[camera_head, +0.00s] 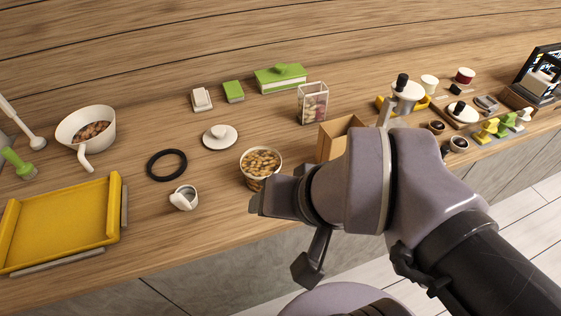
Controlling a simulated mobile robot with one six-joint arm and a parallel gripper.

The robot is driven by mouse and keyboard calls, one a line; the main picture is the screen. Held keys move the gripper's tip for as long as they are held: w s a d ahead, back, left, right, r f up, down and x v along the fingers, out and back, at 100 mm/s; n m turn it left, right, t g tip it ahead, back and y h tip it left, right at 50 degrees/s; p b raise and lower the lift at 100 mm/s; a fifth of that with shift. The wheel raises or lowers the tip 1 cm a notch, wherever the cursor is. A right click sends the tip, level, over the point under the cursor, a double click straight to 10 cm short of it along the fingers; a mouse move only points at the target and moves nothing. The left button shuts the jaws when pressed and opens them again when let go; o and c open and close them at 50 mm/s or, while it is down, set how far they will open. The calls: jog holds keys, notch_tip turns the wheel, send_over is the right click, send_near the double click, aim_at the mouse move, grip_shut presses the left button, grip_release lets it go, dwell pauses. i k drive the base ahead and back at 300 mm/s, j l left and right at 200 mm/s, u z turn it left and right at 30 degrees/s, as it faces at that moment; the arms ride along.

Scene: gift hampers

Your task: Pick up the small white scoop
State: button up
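A small white scoop (184,198) sits on the wooden counter near its front edge, left of my gripper. It looks like a small cup with a short piece at its lower left. My gripper (279,237) is at the front edge of the counter, right of the scoop and apart from it. Its two fingers are spread wide, with nothing visible between them. One finger is close in front of a white tub of nuts (261,162) and overlaps its lower part in the picture.
A black ring (167,165) and a white knobbed lid (220,137) lie behind the scoop. A yellow tray (60,224) and a large white handled bowl (72,122) of nuts stand left. An open wooden box (333,138) stands behind my arm.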

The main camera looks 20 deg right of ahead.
aim_at(185, 198)
jog(key=l+z, duration=0.5)
jog(key=j+u, duration=0.1)
jog(key=u, duration=0.4)
jog(key=j+u, duration=0.1)
jog(key=u, duration=0.4)
jog(key=i+u, duration=0.1)
jog(key=u, duration=0.4)
jog(key=i+j+z, duration=0.15)
jog(key=j, duration=0.3)
jog(key=i+j+z, duration=0.15)
jog(key=j, duration=0.35)
jog(key=j+z, duration=0.1)
jog(key=j, duration=0.35)
jog(key=i+j+z, duration=0.15)
jog(key=j, duration=0.4)
